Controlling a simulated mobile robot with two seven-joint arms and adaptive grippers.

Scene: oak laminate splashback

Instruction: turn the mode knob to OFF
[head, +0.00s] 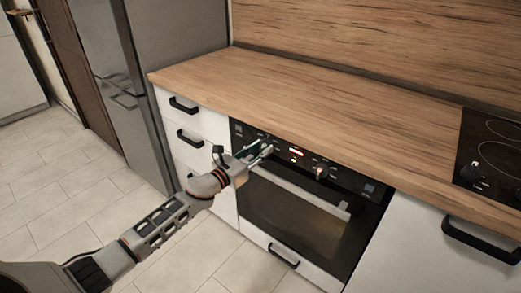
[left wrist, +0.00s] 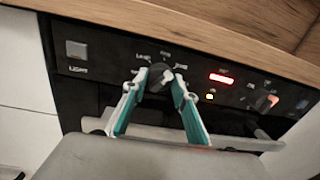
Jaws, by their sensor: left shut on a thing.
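The oven's black control panel (head: 330,172) runs under the worktop. My left gripper (head: 266,146) reaches it from the lower left. In the left wrist view the left gripper (left wrist: 160,88) has its two teal-padded fingers around a dark round knob (left wrist: 158,77), on either side of it, shut on it. Small white labels stand around this knob; they are too blurred to read surely, and its pointer is unclear. In the head view the fingers largely hide this knob. A second knob (left wrist: 267,103) sits further right on the panel, also seen in the head view (head: 320,172). My right gripper is out of view.
A lit red display (left wrist: 221,79) and an amber light (left wrist: 210,96) lie between the knobs. A square LIGHT button (left wrist: 77,49) is at the left. The oven door handle (head: 300,192) runs below the panel. The wooden worktop (head: 300,95) overhangs above and is clear.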

